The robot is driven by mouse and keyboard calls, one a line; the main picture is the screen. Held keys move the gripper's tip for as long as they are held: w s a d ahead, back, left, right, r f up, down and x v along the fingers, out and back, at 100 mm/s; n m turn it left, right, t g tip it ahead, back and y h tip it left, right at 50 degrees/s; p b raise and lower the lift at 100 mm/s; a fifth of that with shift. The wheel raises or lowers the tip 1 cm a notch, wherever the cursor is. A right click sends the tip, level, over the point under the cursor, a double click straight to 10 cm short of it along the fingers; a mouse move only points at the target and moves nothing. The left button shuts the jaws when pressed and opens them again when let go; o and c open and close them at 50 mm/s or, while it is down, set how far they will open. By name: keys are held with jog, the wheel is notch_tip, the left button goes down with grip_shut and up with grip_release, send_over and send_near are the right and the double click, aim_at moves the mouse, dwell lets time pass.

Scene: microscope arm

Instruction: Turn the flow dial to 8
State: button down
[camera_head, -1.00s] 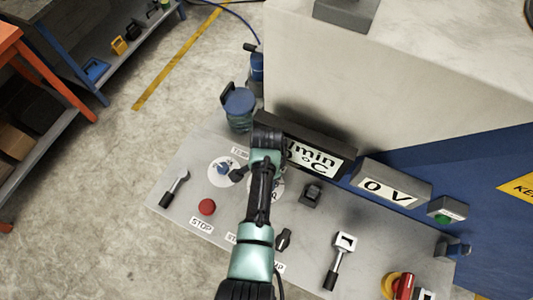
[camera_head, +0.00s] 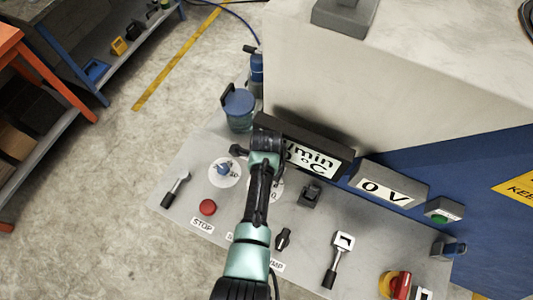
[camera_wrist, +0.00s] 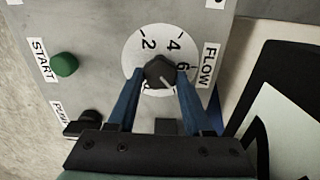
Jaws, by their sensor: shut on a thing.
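The flow dial is a dark knob (camera_wrist: 158,70) on a white numbered disc (camera_wrist: 133,53), beside the FLOW label (camera_wrist: 209,64) in the wrist view. My gripper (camera_wrist: 160,75) is shut on the knob, one blue finger on each side. The knob's white mark points to the lower right, past the 6. The 2, 4 and 6 show; the 8 does not show, and my right finger covers part of the disc there. In the head view my arm hides the knob.
A dark display (camera_head: 312,160) marked l/min and °C stands close behind my gripper, partly covered. On the panel are a blue-knobbed dial (camera_head: 223,168), a red stop button (camera_head: 208,207), switches and a 0 V display (camera_head: 388,192). A green START button (camera_wrist: 65,64) is left of the dial.

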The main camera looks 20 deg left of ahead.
jog(key=shift+w+r+m, duration=0.1)
jog(key=shift+m, duration=1)
jog(key=shift+c, duration=1.5)
grip_release()
notch_tip(320, 180, up, 13)
jog(key=b, duration=0.1)
jog(key=shift+s, duration=0.2)
